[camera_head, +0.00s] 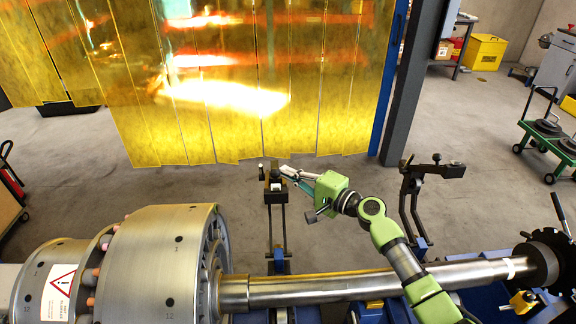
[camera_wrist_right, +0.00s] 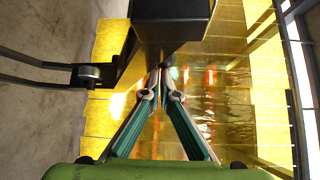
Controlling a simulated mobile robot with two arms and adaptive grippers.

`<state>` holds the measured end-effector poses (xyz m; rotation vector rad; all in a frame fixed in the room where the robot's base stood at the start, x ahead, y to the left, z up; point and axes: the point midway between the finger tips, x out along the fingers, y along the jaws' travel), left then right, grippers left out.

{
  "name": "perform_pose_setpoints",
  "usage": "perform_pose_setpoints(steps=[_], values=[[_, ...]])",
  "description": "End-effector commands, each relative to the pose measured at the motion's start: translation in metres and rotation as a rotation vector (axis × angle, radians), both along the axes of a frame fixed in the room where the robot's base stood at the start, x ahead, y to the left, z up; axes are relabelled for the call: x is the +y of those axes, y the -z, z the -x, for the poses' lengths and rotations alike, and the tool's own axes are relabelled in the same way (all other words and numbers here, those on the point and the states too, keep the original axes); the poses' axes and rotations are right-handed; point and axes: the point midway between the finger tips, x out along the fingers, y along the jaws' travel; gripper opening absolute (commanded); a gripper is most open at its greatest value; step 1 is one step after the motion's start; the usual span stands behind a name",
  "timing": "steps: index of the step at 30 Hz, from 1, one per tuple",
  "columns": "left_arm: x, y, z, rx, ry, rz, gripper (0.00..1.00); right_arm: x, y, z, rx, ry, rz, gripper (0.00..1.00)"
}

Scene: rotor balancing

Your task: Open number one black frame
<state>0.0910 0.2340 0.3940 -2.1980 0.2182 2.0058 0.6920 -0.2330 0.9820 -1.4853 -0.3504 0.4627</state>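Two upright black frames stand along the far side of the machine in the head view: one left of centre (camera_head: 269,225) and one to the right (camera_head: 410,190). I cannot read a number on either. The left-of-centre one carries a block at its top, and its black block also shows in the right wrist view (camera_wrist_right: 172,28). My right gripper (camera_head: 287,171) is at the top of this frame. In the wrist view its fingers (camera_wrist_right: 162,72) converge with tips nearly together, right at the block's lower edge. I cannot tell if they touch it. My left gripper is not in view.
A large metal rotor (camera_head: 150,262) with a long shaft (camera_head: 330,287) lies across the front. Yellow strip curtains (camera_head: 200,130) hang behind the frames. A dark post (camera_head: 408,85) stands right of them. A green cart (camera_head: 548,140) is at the far right. The floor between is clear.

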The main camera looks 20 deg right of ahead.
Motion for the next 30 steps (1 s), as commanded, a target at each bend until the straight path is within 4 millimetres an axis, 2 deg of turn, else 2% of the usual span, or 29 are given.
perform_pose_setpoints(steps=[1, 2, 17, 22, 30], values=[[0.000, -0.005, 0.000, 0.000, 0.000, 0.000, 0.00, 0.011, -0.001, 0.009, 0.007, -0.021, -0.003, 0.00], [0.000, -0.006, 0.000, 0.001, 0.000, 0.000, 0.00, 0.012, -0.002, 0.011, 0.006, -0.022, -0.004, 0.00], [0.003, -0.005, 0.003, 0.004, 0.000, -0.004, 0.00, 0.012, -0.001, 0.016, 0.005, -0.022, -0.005, 0.00], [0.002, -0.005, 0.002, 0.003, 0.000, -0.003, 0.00, 0.001, -0.001, 0.033, 0.006, -0.019, -0.003, 0.00], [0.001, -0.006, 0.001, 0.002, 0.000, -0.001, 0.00, -0.034, -0.004, 0.080, 0.006, -0.008, -0.003, 0.00]])
